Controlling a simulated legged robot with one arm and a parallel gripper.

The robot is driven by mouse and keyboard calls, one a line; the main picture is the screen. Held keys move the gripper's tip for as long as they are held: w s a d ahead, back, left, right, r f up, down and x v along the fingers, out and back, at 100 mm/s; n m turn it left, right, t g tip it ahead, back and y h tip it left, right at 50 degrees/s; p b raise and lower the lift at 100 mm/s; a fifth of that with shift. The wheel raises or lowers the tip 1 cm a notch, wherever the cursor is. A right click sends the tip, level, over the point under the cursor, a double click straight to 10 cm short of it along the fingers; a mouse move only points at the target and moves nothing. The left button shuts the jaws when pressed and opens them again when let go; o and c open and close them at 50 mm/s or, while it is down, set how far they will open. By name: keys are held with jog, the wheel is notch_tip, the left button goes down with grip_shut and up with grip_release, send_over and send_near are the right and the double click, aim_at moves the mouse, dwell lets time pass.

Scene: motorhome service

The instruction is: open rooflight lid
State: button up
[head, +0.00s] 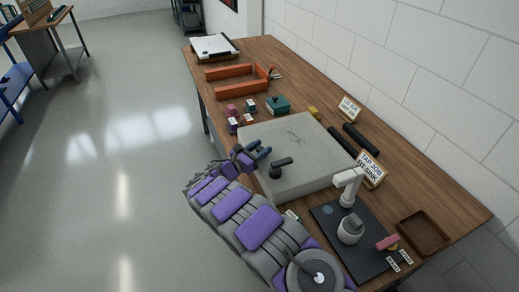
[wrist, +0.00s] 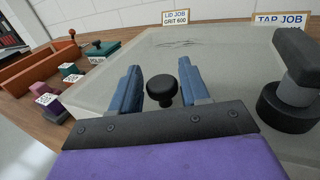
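The rooflight lid (head: 310,145) is a pale grey, slightly see-through slab with dark scratches on top. It lies flat on the wooden bench in the head view and fills the middle of the wrist view (wrist: 225,50). A small black knob (wrist: 162,89) stands at its near edge. My gripper (head: 262,150) is open at that edge. In the wrist view its blue fingers (wrist: 161,82) stand either side of the knob, with gaps showing on both sides. A black lever handle (head: 282,164) sits right of the gripper; it also looms at right in the wrist view (wrist: 290,80).
A tap (head: 348,190) stands on a dark mat (head: 325,212) at the near right, beside a brown tray (head: 424,232). Small boxes (head: 232,112) and an orange tray (head: 215,85) lie beyond the lid.

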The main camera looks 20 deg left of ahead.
grip_shut()
jog(key=shift+r, duration=0.15)
